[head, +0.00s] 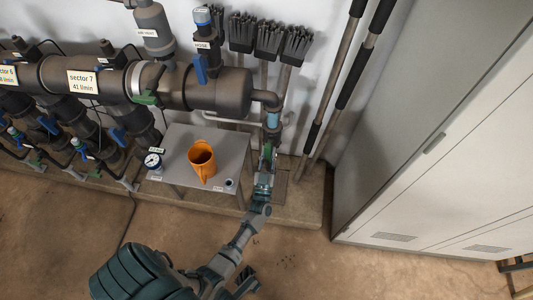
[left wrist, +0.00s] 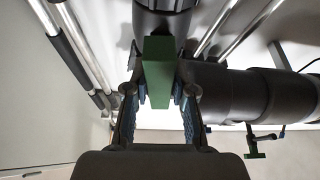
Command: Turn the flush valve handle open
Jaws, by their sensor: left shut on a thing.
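The flush valve handle is a green lever below the elbow at the right end of the dark manifold pipe (head: 222,92). In the left wrist view the green handle (left wrist: 157,72) stands between my two fingers. My left gripper (head: 267,158) reaches up to it beside the grey bench, and its fingers (left wrist: 158,112) are shut on the handle. In the head view the gripper hides most of the handle.
An orange jug (head: 202,164) and a pressure gauge (head: 153,161) are at the grey bench (head: 228,148), left of my gripper. A tall grey cabinet (head: 440,130) stands right. Brushes (head: 268,40) and long poles (head: 337,92) are at the wall behind. Open floor lies in front.

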